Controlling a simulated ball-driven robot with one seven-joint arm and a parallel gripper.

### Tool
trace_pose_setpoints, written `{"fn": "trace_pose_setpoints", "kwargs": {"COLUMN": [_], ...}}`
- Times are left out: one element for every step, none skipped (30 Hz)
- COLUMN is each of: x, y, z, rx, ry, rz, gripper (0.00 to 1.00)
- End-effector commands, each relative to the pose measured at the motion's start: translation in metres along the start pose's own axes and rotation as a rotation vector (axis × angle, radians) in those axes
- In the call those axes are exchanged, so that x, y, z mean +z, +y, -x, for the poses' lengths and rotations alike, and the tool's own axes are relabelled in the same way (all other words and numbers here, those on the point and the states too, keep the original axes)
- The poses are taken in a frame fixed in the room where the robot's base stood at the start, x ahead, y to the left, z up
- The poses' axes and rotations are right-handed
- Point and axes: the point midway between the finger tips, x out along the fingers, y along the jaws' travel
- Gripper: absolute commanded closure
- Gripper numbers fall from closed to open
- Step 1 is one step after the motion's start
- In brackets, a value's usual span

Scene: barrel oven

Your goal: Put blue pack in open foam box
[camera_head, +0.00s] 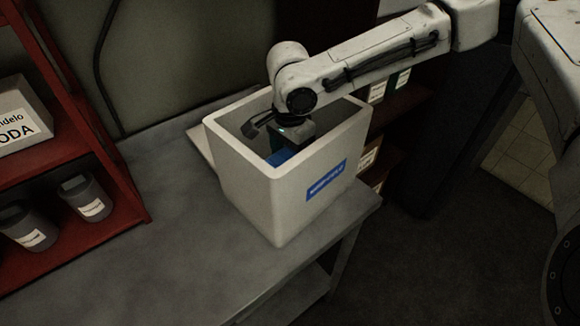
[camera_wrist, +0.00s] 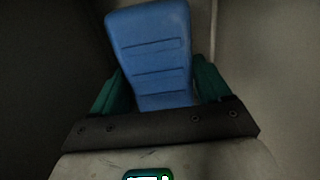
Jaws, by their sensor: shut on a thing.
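The white foam box (camera_head: 245,190) stands open at the top on the grey table, with a blue label on its front. My gripper (camera_head: 283,145) reaches down inside the box. The blue pack (camera_head: 279,157) shows in part below it, inside the box. In the wrist view the blue pack (camera_wrist: 150,55) sits between the green fingers of my gripper (camera_wrist: 155,90), which is shut on it. The box walls rise around it. The fingertips are hidden in the head view, and whether the pack touches the box floor cannot be told.
The grey table (camera_head: 165,255) has free room in front of and left of the box. A flat pale panel (camera_head: 201,150) lies behind the box. A red shelf (camera_head: 110,165) with a white box (camera_head: 22,115) and labelled jars (camera_head: 86,197) stands at left. More shelves stand behind.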

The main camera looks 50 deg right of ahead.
Motion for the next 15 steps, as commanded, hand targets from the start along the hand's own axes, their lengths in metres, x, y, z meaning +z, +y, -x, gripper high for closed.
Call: {"fn": "trace_pose_setpoints", "kwargs": {"x": [0.001,0.000,0.000,0.001,0.001,0.001,0.001,0.001,0.001,0.001,0.001,0.001,0.001,0.001,0.000], "y": [0.000,0.000,0.000,0.000,0.000,0.000,0.000,0.000,0.000,0.000,0.000,0.000,0.000,0.000,0.000], "z": [-0.007,-0.012,-0.017,-0.022,-0.025,-0.029,-0.031,-0.032,-0.033,-0.034,-0.034,-0.033,-0.033,-0.033,-0.033], "rx": [0.001,0.001,0.001,0.002,0.001,0.001,0.001,0.000,-0.001,-0.001,-0.001,-0.001,-0.001,-0.001,-0.001], "ry": [0.000,0.000,0.000,0.000,-0.001,0.000,0.000,0.000,-0.001,-0.001,-0.001,-0.001,-0.001,-0.001,-0.001], "rz": [0.001,0.001,0.000,0.000,0.000,0.000,0.001,0.001,0.001,0.001,0.001,0.001,0.001,0.000,0.000], "gripper": [0.66,0.66,0.66,0.66,0.66,0.66,0.66,0.66,0.66,0.66,0.66,0.66,0.66,0.66,0.66]}}
